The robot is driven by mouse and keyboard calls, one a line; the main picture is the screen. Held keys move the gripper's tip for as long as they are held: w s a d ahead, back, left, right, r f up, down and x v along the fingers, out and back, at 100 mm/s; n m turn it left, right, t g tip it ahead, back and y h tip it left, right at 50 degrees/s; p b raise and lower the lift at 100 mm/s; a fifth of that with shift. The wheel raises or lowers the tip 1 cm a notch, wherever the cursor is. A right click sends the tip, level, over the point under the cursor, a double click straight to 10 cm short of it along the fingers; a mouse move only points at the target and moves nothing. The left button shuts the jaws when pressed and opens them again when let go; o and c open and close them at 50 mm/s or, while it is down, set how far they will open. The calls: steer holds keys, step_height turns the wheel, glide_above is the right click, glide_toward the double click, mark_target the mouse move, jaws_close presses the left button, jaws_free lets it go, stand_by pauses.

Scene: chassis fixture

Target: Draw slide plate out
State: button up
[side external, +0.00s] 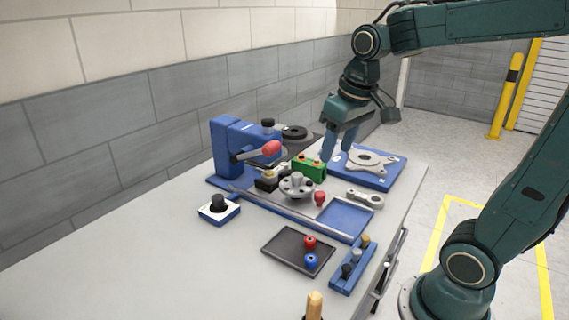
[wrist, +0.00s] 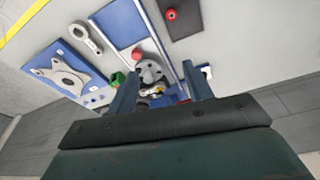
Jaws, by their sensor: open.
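A long blue base with pale rails (side external: 285,207) runs from under a blue press-like frame (side external: 233,139) to a flat blue square panel (side external: 346,216) at its front right. I take this panel for the slide plate, but cannot be sure. It shows at the top of the wrist view (wrist: 119,22). A grey round hub (side external: 297,184) stands on the base between frame and panel. My gripper (side external: 337,151) is open and empty, above and behind the panel, near the green block. In the wrist view its fingers (wrist: 162,77) point toward the base, apart from the panel.
A green block (side external: 309,169) and a red knob (side external: 320,198) stand near the hub. A blue plate with a grey casting (side external: 371,164) lies at right. A grey link (side external: 364,198), a dark tray (side external: 290,254) and a blue peg rack (side external: 350,267) surround the panel. The bench's left front is clear.

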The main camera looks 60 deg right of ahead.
mark_target(320, 193)
steer(key=w+d+f+m+g, duration=0.2)
steer(key=w+d+f, duration=0.4)
steer(key=w+d, duration=0.2)
steer(key=shift+d+g+y, duration=0.3)
steer(key=shift+d+g, duration=0.1)
steer(key=shift+d, duration=0.65)
steer(key=shift+w, duration=0.1)
step_height(320, 193, down, 14)
steer(key=shift+r, duration=0.1)
steer(key=shift+c, duration=0.3)
jaws_close()
